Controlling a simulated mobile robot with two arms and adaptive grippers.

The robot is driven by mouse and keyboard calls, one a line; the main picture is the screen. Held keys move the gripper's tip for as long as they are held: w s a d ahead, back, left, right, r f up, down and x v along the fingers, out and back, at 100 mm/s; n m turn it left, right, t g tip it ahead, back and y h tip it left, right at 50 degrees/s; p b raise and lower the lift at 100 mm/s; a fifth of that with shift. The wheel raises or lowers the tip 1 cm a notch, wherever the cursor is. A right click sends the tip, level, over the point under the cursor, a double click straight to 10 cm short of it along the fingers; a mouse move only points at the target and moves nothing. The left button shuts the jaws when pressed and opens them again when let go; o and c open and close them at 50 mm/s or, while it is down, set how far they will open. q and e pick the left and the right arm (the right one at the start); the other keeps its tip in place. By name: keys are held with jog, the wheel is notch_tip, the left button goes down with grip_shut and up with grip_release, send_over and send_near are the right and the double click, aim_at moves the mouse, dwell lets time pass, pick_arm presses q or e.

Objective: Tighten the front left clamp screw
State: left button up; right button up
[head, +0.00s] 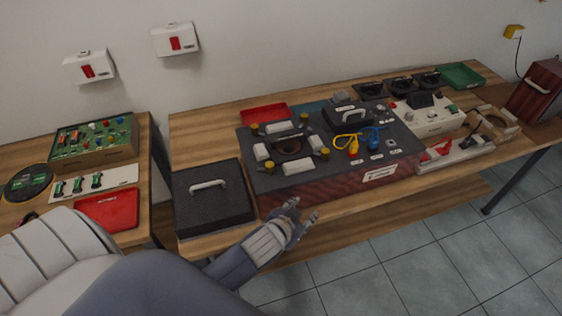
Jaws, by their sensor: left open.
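A wide device with a dark top panel (377,165) and a reddish front stands on the wooden table. The front left clamp screw (268,167) is the one nearest the device's front left corner. Others are the front right screw (325,154), the back left screw (254,128) and the back right screw (304,118). My left gripper (304,209) is open and empty, in front of the device's front edge, apart from the screws. My right gripper is out of view.
A black lidded box (213,210) with a white handle stands left of the device. Yellow and blue cables (348,140) lie on the panel. A second table at left holds a red tray (108,209). The floor in front is clear.

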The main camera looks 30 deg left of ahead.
pick_arm(q)
jog(key=w+d+r+m+t+h, duration=0.35)
jog(key=w+r, duration=0.25)
jog(key=r, duration=0.4)
jog(key=w+d+r+m+t+h, duration=0.25)
jog(key=w+d+r+t, duration=0.2)
jog(key=r, duration=0.55)
jog(key=s+d+r+m+g+h, duration=0.4)
jog(key=d+r+m+g+h, duration=0.4)
jog(key=d+m+g+h, duration=0.5)
jog(key=g+y, duration=0.5)
jog(key=y, duration=1.4)
send_over(270, 164)
notch_tip(270, 164, down, 9)
jog(key=shift+m, duration=0.4)
notch_tip(270, 164, down, 10)
jog(key=p, duration=0.3)
jog(key=shift+f+p, duration=0.2)
jog(key=shift+p, duration=0.2)
